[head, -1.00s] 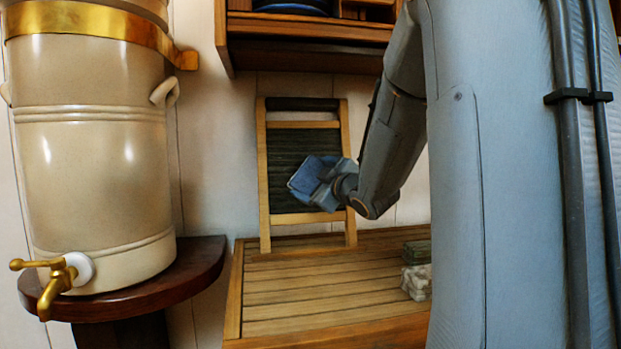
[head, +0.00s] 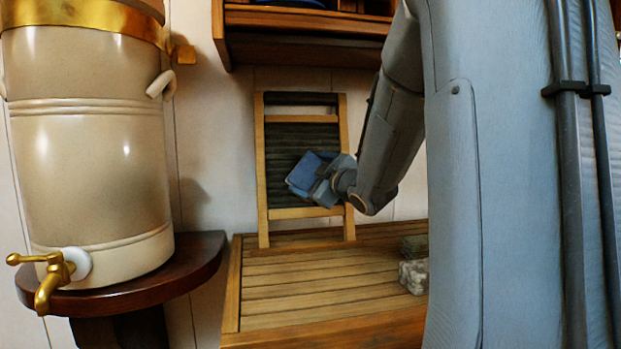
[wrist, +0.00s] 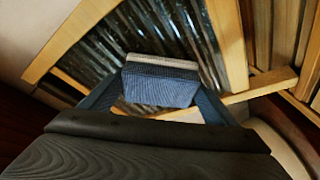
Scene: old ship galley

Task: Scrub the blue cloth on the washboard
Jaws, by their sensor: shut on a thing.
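The washboard (head: 279,135) has a wooden frame and a dark ribbed panel. It leans upright against the wall at the back of the slatted counter. My gripper (head: 323,185) is shut on the folded blue cloth (head: 308,174), in front of the lower half of the ribbed panel. In the wrist view the blue cloth (wrist: 160,84) sits between my two fingers, with the ribs of the washboard (wrist: 150,35) just behind it. I cannot tell whether the cloth presses on the ribs. My gripper hides part of the lower right of the panel.
A large cream urn (head: 90,150) with a brass tap (head: 48,275) stands on a round-edged dark shelf (head: 205,262) at the left. A wooden cabinet (head: 305,48) hangs above. A stack of small blocks (head: 414,275) lies at the counter's right. The slatted counter's front (head: 310,290) is clear.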

